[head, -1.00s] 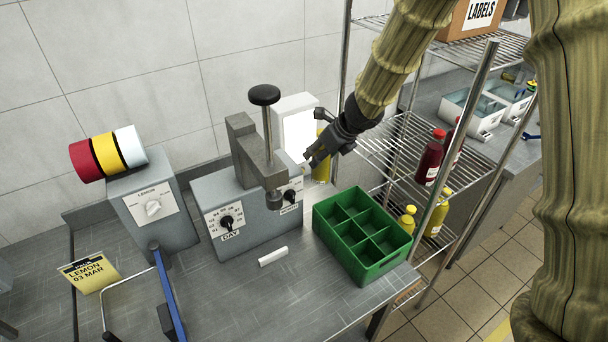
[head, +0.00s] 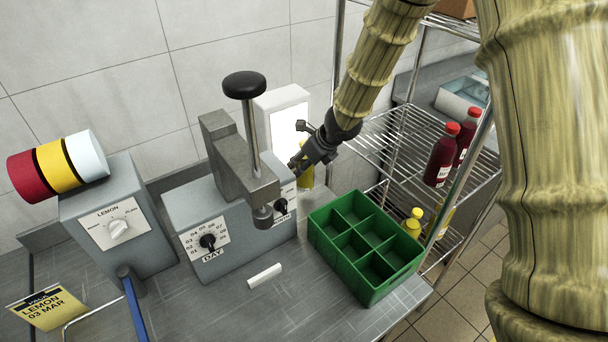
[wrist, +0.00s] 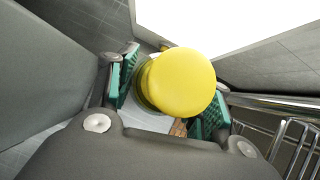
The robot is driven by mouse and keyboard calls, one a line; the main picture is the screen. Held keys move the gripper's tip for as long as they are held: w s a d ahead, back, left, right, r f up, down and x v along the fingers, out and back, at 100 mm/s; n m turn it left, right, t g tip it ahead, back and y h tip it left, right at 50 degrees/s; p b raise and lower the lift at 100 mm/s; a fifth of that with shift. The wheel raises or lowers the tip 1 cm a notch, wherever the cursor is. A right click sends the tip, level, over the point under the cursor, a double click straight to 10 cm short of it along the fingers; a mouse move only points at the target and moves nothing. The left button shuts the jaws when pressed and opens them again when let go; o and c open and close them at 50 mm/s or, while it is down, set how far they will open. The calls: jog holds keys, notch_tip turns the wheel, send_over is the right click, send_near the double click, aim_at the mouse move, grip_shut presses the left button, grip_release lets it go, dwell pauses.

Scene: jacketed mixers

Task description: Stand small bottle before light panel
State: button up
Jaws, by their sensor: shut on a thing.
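The small bottle (head: 307,177) is yellow and looks upright, in front of the lower right of the light panel (head: 283,122), a white box with a bright face. My gripper (head: 302,163) is shut on the bottle and hides part of it. In the wrist view the round yellow cap (wrist: 182,82) sits between the green-padded fingers of my gripper (wrist: 168,95), and the glowing light panel (wrist: 215,22) is just beyond it. Whether the bottle's base touches the bench is hidden.
A grey stamping machine (head: 232,220) stands left of the bottle. A green divided crate (head: 365,245) is at the front right. A wire rack (head: 400,150) with red and yellow bottles stands to the right. A white bar (head: 264,276) lies on the bench.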

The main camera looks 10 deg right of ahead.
aim_at(305, 173)
jog(key=shift+s+f, duration=0.1)
jog(key=shift+f, duration=0.15)
notch_tip(305, 173, down, 3)
jog(key=shift+s+r, duration=0.15)
jog(key=shift+r, duration=0.05)
jog(key=shift+f, duration=0.35)
jog(key=shift+r, duration=0.15)
jog(key=o, duration=1)
jog(key=shift+f, duration=0.25)
jog(key=shift+c, duration=0.2)
jog(key=o, duration=0.5)
jog(key=shift+r, duration=0.1)
jog(key=shift+c, duration=0.2)
jog(key=shift+r, duration=0.1)
jog(key=v, duration=1.2)
